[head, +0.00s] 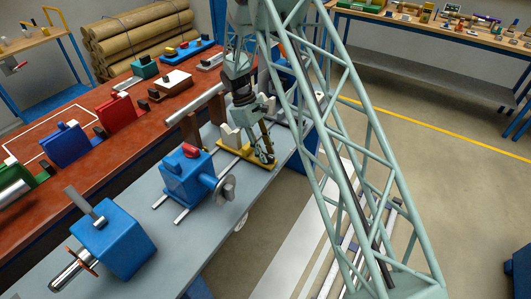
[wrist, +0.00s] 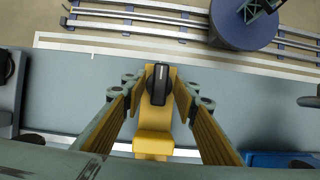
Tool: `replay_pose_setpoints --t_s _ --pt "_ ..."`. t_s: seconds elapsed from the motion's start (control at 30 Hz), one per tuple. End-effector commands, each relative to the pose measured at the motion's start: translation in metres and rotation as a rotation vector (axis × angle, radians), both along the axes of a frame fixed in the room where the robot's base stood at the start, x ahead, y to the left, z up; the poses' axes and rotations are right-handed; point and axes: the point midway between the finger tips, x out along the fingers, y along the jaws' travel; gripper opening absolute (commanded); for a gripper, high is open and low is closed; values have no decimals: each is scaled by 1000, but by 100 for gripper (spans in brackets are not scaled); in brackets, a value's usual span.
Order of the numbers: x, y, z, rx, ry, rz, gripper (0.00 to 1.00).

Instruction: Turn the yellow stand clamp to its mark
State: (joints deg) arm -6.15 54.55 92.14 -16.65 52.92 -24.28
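The yellow stand (wrist: 153,143) lies along the middle of the wrist view. On it sits a black clamp knob (wrist: 160,86) with a small pale line near its far end. My gripper (wrist: 161,92) is open, with one finger on each side of the knob and visible gaps between. In the head view the yellow stand (head: 238,153) is on the grey bench top, with my gripper (head: 264,148) low over its right end. The knob is hard to make out there, and I cannot tell which feature is the clamp's mark.
Blue machine blocks (head: 188,178) and (head: 115,238) stand on the grey bench (head: 190,245) nearer the camera. A red table (head: 105,150) with coloured fixtures runs alongside. A lattice frame (head: 350,150) crosses the right. Rails (wrist: 140,22) run beyond the bench edge.

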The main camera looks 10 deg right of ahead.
Motion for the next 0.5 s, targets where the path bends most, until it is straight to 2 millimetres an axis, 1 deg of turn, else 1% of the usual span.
replay_pose_setpoints --t_s 0.33,0.5 --pt "0 0 0 0 -1 1 28" --pt "2 2 5 0 -1 1 28"
